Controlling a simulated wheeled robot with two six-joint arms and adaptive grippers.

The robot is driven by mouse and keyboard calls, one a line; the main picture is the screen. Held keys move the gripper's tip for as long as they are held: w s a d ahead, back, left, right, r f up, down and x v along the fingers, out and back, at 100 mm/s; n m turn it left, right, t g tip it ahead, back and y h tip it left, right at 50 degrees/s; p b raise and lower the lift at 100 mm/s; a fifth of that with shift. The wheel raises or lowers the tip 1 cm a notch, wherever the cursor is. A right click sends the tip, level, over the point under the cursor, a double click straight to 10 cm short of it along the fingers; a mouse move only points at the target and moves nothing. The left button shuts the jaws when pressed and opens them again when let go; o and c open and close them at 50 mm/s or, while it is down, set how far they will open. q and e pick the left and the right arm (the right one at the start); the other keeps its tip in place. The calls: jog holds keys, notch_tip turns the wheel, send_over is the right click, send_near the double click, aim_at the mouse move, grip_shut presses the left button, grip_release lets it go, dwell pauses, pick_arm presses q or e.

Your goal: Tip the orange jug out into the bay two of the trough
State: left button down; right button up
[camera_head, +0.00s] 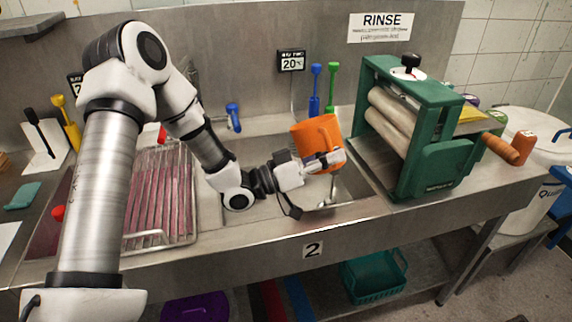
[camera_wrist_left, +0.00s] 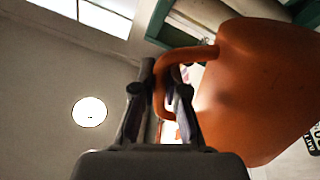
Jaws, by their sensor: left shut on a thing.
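The orange jug (camera_head: 306,135) is held up over bay two (camera_head: 352,188) of the steel trough, above the "2" label (camera_head: 313,250) on the front edge. My left gripper (camera_head: 335,160) is shut on the jug's handle, which shows between the fingers (camera_wrist_left: 168,100) in the left wrist view. The jug body (camera_wrist_left: 262,85) fills the right of that view. The jug looks tilted; its mouth and contents cannot be made out. My arm hides part of bay two. My right gripper is not in view.
A green roller wringer (camera_head: 440,165) with an orange handle stands just right of bay two. A wire rack (camera_head: 160,190) covers the left bay. Blue and green tools (camera_head: 315,90) and a small display (camera_head: 291,61) are along the back wall. A teal basket (camera_head: 374,278) sits below.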

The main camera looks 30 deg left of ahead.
pick_arm(q)
jog(key=shift+w+a+r+n+t, duration=0.2)
jog(key=shift+w+a+n+t, duration=0.15)
jog(key=shift+a+n, duration=0.2)
jog(key=shift+s+a+r, duration=0.1)
jog(key=shift+s+r, duration=0.1)
jog(key=shift+r, duration=0.05)
jog(key=shift+n, duration=0.25)
